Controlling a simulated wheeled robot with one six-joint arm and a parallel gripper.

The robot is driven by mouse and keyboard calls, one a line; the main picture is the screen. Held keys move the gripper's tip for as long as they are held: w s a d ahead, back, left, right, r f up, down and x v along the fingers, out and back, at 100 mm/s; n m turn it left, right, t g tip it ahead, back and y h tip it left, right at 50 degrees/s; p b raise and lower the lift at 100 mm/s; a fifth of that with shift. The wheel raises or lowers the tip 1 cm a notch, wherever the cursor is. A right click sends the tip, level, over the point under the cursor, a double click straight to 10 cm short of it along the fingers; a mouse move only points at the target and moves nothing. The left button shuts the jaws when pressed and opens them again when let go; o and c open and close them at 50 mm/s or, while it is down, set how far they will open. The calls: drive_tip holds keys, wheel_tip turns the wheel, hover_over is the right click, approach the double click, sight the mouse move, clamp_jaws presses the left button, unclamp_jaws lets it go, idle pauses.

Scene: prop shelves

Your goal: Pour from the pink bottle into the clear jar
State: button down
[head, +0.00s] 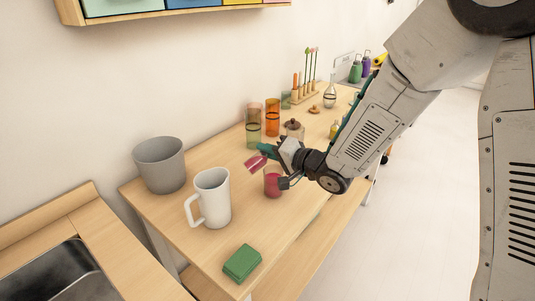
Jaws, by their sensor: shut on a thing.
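The pink bottle (256,163) is tilted far over, close to lying flat, in my gripper (267,153). My gripper is shut on it, and the teal fingers and wrist hide part of it. The clear jar (272,185) stands upright on the wooden table just below the bottle and gripper. Pink-red content shows inside the jar. I cannot make out a stream between the two, or which way the bottle's mouth faces.
A white mug (211,198), grey bucket (160,163) and green box (241,263) stand on the table (195,240) at left and front. Green (253,127) and orange (272,118) tumblers and a brown lidded pot (293,128) stand close behind the gripper.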

drive_tip(key=r+n+h, duration=0.1)
drive_tip(key=n, duration=0.1)
drive_tip(key=shift+r+n+h, duration=0.2)
drive_tip(key=shift+n+h, duration=0.1)
drive_tip(key=shift+n, duration=0.1)
